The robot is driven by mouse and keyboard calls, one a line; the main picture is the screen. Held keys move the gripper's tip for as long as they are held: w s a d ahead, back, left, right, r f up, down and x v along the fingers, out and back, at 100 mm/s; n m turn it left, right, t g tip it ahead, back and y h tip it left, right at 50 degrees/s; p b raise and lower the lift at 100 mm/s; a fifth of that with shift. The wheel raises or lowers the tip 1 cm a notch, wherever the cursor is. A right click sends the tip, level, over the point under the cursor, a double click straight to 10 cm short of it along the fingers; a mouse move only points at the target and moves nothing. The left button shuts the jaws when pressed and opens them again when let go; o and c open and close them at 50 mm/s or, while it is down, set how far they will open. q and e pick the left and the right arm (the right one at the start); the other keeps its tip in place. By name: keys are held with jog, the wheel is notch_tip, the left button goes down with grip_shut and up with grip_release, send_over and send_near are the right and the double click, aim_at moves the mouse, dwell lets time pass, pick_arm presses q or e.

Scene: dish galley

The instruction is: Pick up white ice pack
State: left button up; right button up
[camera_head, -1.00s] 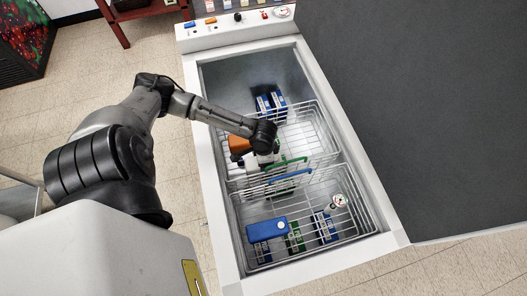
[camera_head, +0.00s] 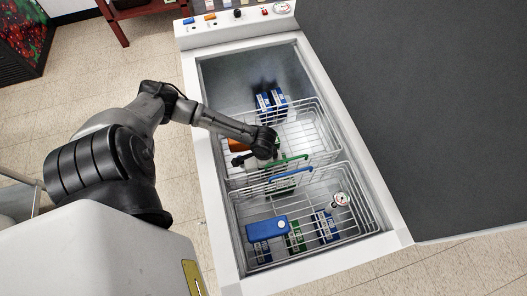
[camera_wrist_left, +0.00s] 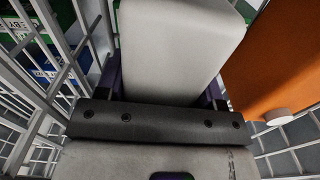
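A white block, which looks like the white ice pack (camera_wrist_left: 178,45), fills the upper middle of the left wrist view. My left gripper (camera_wrist_left: 165,88) is right at it, with a dark finger along each side. I cannot make out a gap or firm contact. In the head view my left gripper (camera_head: 254,161) is down inside the upper wire basket (camera_head: 310,128), and my arm hides most of what is there. My right gripper is not in view.
An orange pack (camera_wrist_left: 272,60) with a white cap stands close to the right of the white one. Wire walls rise around. A blue pack (camera_head: 265,230) lies in the lower basket (camera_head: 352,222). Blue cartons (camera_head: 271,102) stand at the upper basket's far end.

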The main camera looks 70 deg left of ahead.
pick_arm(q)
jog(key=c, duration=0.4)
jog(key=shift+c, duration=0.4)
jog(key=shift+r, duration=0.1)
